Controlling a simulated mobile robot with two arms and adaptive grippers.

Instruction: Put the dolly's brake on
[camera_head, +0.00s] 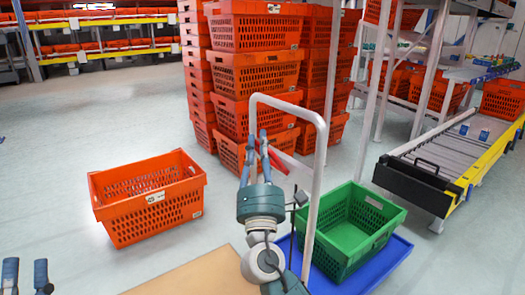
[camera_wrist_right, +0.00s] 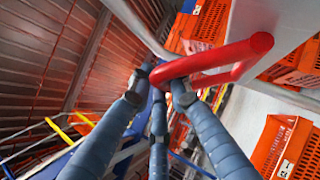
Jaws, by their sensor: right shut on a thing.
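The dolly has a blue base (camera_head: 385,263) and a tall white tube handle (camera_head: 321,150). A red brake lever (camera_head: 278,163) is at the handle's cross bar. My right gripper (camera_head: 257,138) is at the lever, inside the handle frame. In the right wrist view the red lever (camera_wrist_right: 215,58) passes between its fingertips, and the fingers are shut on it. Whether the brake is on cannot be told. My left gripper (camera_head: 25,264) shows only its fingertips at the lower left corner, spread apart and empty.
A green crate (camera_head: 375,202) stands on the dolly base. An orange tote (camera_head: 160,220) stands on the floor at left. Tall stacks of orange totes (camera_head: 255,78) rise behind the handle. A roller conveyor (camera_head: 450,150) is at right. Floor at the far left is clear.

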